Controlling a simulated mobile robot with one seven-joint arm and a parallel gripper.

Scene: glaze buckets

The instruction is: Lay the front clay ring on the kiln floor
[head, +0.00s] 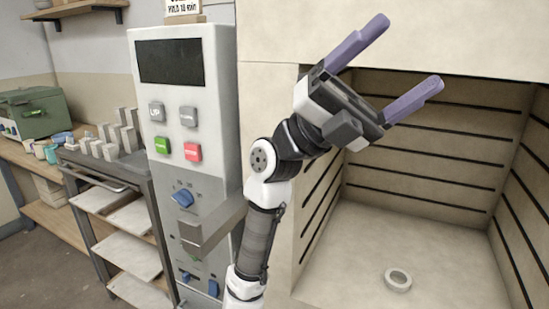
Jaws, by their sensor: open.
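A small pale clay ring (398,281) lies flat on the kiln floor (372,235), toward the front right of what shows. No other ring is in view. My gripper (408,56) is raised in front of the kiln's upper edge, well above the ring and apart from it. Its two purple fingers are spread wide, with nothing between them. My arm hides part of the kiln's left side.
The kiln (400,34) has slotted side and back walls around its open chamber. A control panel (190,110) with buttons stands left of it. Further left are a cart (110,205) with shelves and pale blocks, and a bench with a green box (36,112).

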